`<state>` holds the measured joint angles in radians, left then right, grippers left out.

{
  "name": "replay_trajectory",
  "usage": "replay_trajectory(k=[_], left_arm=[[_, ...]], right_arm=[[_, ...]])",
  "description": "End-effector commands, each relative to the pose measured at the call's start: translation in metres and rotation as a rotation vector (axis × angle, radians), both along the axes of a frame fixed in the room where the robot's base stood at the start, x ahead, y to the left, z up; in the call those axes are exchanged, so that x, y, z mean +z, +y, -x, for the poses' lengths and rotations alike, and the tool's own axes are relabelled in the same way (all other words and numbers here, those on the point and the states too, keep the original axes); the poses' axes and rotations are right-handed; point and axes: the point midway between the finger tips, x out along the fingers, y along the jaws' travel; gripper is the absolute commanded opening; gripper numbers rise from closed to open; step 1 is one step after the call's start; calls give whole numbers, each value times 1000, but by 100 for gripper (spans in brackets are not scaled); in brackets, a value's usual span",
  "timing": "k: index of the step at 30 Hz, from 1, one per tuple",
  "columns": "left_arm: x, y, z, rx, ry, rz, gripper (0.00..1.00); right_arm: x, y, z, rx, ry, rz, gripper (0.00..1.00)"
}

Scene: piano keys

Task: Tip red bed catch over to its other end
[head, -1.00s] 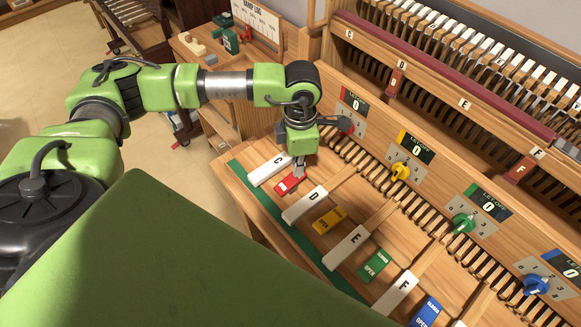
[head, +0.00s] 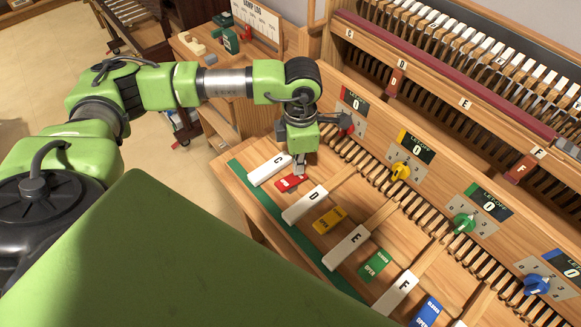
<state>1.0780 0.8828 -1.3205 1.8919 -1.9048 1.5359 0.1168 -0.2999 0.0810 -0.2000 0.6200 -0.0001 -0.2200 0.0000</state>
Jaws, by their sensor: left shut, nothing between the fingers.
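The red bed catch (head: 287,183) lies on the wooden bed between the white C key (head: 270,170) and the white D key (head: 304,205). It is a small red rocker with pale lettering too small to read. My left gripper (head: 299,174) points down at the far right end of the red catch. Its fingers are shut with nothing between them, and they touch or hover just over that end; I cannot tell which. The fingertips partly hide that end. My right gripper is not in view.
Yellow (head: 329,219), green (head: 374,264) and blue (head: 427,310) catches lie between the other keys. A slatted rail and panels with coloured knobs, such as the yellow knob (head: 400,172), stand behind. A red-marked panel (head: 352,104) is close beside my left wrist.

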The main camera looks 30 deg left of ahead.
Motion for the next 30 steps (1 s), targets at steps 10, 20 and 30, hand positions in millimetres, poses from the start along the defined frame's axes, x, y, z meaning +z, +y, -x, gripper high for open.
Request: replay_trajectory(k=[10, 20, 30], left_arm=[[31, 0, 0, 0, -1, 0, 0], [55, 0, 0, 0, 0, 0, 0], [55, 0, 0, 0, 1, -1, 0]], right_arm=[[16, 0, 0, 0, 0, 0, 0], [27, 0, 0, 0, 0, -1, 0], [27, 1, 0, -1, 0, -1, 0]])
